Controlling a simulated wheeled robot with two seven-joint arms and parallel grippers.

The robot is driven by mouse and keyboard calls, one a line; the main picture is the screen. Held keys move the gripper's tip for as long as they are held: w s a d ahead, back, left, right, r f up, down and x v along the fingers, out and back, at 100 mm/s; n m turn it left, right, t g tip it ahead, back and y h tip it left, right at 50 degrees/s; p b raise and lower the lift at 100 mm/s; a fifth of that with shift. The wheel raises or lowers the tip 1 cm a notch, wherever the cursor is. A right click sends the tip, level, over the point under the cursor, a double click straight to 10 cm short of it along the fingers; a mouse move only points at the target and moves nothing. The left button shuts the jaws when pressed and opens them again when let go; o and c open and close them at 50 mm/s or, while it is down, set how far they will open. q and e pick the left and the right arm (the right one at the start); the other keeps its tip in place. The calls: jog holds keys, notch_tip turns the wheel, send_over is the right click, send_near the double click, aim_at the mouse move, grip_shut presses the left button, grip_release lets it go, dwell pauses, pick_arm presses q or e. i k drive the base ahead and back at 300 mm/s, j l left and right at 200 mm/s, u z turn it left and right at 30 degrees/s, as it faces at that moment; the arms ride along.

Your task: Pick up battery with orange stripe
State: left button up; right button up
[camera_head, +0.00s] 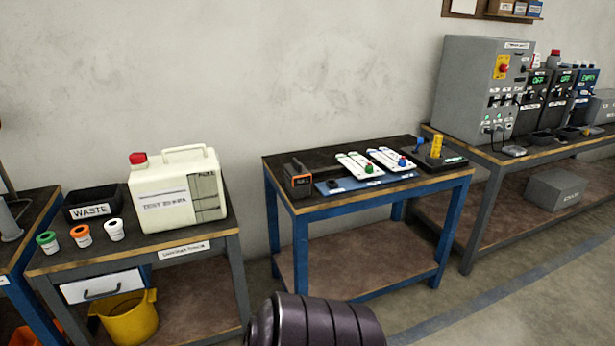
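Neither of my grippers is in view.
A large white canister (165,205) stands on the left bench. Control boxes (478,85) stand on the right bench.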

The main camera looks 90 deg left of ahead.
aim_at(296, 172)
jog(key=u, duration=2.85)
jog(key=z, duration=4.9)
jog(key=u, duration=4.9)
